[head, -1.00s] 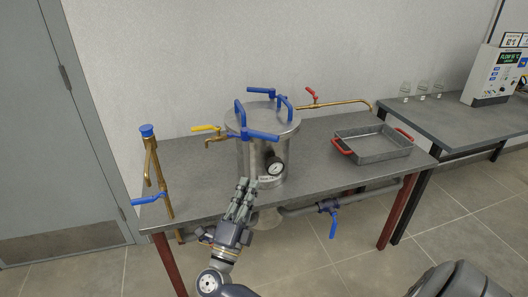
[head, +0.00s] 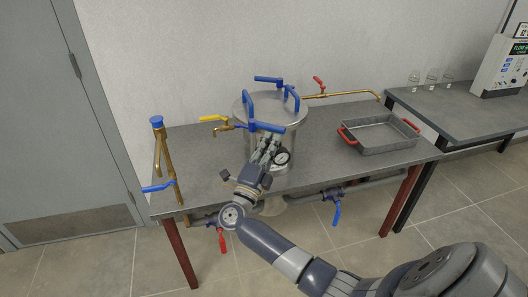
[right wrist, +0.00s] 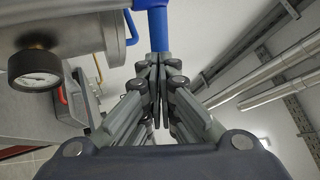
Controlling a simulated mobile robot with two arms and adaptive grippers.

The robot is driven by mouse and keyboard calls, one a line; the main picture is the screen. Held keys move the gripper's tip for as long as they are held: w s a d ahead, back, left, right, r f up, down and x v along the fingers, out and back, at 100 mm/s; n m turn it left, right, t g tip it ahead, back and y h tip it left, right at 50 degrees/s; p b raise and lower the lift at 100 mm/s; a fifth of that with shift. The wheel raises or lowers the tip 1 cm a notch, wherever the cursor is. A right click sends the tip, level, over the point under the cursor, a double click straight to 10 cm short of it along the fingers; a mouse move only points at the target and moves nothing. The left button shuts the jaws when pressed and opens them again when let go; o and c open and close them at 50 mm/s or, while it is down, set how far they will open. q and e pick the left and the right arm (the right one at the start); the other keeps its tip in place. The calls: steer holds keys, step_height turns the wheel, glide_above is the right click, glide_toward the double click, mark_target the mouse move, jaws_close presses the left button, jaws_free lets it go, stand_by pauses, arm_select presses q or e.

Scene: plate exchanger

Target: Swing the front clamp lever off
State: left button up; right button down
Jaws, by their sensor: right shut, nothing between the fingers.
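The steel vessel (head: 290,143) stands on the grey table, with a round lid. The front clamp lever (head: 267,127) is blue and lies crosswise at the lid's front edge. My right gripper (head: 270,138) is just below this lever at the vessel's front, its fingers together and empty. In the right wrist view, the closed fingertips (right wrist: 159,56) are just under a blue bar (right wrist: 158,28), touching or nearly touching it. A second blue clamp lever (head: 268,79) shows at the lid's back, between two blue handles. My left gripper is not in view.
A pressure gauge (head: 282,156) is close beside my right gripper; it also shows in the right wrist view (right wrist: 34,68). A yellow-handled tap (head: 214,119) is left of the vessel, a red-handled tap (head: 319,83) behind right. A steel tray (head: 382,140) stands on the right.

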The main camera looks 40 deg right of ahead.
steer(key=shift+w+d+r, duration=0.15)
steer(key=shift+d, duration=0.15)
